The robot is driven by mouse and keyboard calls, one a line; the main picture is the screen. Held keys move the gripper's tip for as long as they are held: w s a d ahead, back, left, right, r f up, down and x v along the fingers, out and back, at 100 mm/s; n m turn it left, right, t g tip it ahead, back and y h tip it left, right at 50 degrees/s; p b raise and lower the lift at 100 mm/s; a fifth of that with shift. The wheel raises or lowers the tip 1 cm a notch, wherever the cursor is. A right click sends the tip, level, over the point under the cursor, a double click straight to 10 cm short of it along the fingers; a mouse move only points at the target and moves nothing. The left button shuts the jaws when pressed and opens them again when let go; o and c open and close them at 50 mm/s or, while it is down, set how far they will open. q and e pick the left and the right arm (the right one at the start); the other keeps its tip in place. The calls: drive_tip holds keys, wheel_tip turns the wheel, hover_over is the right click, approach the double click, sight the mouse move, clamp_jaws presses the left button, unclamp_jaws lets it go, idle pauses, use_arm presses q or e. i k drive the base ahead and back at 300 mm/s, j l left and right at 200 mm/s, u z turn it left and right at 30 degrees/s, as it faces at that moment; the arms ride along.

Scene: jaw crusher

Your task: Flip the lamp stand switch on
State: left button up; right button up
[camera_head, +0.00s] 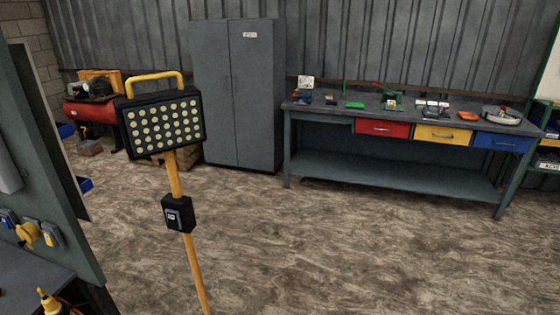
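The lamp stand has a yellow pole (196,270) standing upright, slightly tilted in the picture, left of the middle. Its lamp head (162,124) is a black panel with rows of pale round lamps and a yellow handle (156,76) on top. A black switch box (178,214) sits on the pole below the head. A small grey switch (172,217) shows on the front of the box; its position is too small to tell. The foot of the stand is below the picture. Neither of my grippers is in view.
A grey cabinet (237,95) stands at the back wall. A workbench (400,172) with red, yellow and blue drawers is at the right. A grey panel (40,165) with sockets and a table edge (30,275) stand close at the left. The floor (360,250) right of the stand is clear.

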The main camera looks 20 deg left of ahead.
sight(173, 219)
drive_tip(key=u, duration=1.35)
